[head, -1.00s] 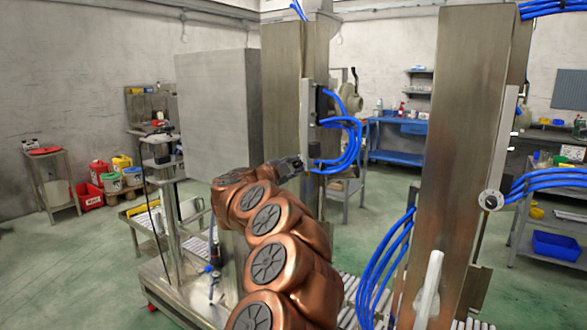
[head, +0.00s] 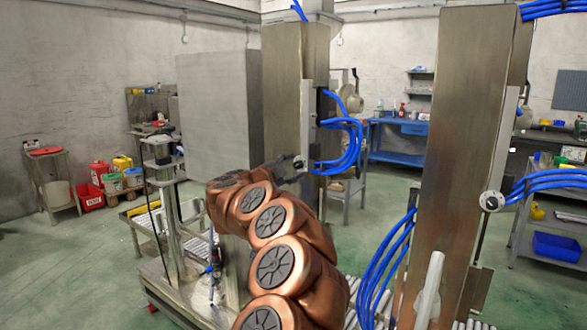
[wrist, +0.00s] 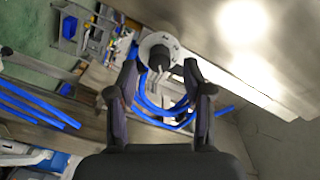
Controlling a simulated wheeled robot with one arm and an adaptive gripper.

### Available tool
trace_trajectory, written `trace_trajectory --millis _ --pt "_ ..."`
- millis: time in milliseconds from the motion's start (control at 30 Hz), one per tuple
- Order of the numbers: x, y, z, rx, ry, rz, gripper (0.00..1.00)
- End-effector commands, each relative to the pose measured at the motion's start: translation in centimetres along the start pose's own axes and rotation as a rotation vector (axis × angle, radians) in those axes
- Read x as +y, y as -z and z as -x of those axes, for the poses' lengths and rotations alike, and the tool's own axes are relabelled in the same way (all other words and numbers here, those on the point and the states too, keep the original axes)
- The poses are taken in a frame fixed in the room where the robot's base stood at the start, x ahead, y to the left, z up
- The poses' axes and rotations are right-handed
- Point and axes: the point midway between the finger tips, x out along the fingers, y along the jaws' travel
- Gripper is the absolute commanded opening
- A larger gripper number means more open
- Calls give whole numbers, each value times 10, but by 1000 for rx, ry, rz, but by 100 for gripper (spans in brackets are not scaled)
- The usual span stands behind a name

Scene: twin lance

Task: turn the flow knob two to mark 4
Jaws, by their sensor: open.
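A round white dial with a dark knob (wrist: 160,48) shows in the wrist view, just beyond and between my fingertips. I cannot read its marks or the knob's setting. My gripper (wrist: 160,66) is open, its two dark fingers on either side of the knob's line, with no clear contact. In the head view my gripper (head: 289,167) is small, close to the dial at the lower end of the left column's plate. A second dial with a dark knob (head: 491,201) is on the right column. Which one is knob two, I cannot tell.
Blue hoses (head: 345,145) loop just right of the near dial, and more blue hoses (head: 385,270) hang by the right column (head: 465,130). The left column (head: 283,90) stands behind my gripper. White rollers (head: 470,325) lie below.

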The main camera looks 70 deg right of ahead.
Motion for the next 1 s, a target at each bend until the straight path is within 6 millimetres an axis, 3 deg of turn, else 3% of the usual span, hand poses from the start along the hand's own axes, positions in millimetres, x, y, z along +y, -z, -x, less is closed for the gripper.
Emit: trace_trajectory --millis 533,733,1000 --pt "0 -3 88 -7 3 2 51" --pt "0 -2 100 -3 1 2 51" --pt "0 -1 101 -2 1 2 51"
